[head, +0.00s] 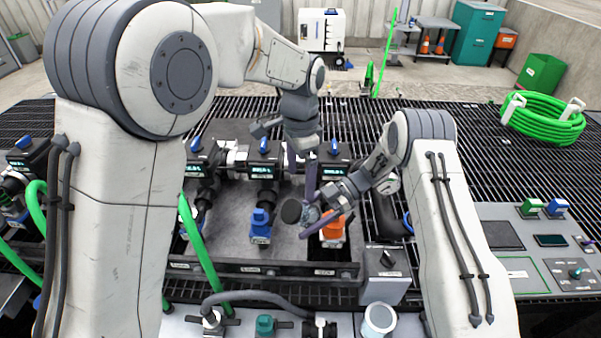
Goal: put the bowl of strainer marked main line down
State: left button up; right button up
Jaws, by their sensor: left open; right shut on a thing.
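My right gripper (318,208) is shut on a small round piece, which I take to be the strainer bowl (308,216). The piece has a dark round face turned to the left and a greyish-blue body. It is held tilted on its side in the air, in front of the valve row and close to an orange-capped unit (333,232). My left gripper (301,176) is open and empty, pointing down just above and behind the held piece. The marking on the strainer cannot be read.
Dark units with green displays (263,170) line the manifold. A blue-capped unit (261,228) stands left of the held piece. On the front ledge are a teal fitting (265,325) and a white cup (378,318). A control panel (500,235) lies at right. Green hoses run at left.

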aim_at(301, 203)
pick_arm(q)
notch_tip(301, 203, down, 12)
jog(key=shift+r, duration=0.1)
dwell(0.4)
jog(key=shift+c, duration=0.3)
jog(key=c, duration=1.3)
pick_arm(e)
jog(key=o, duration=1.5)
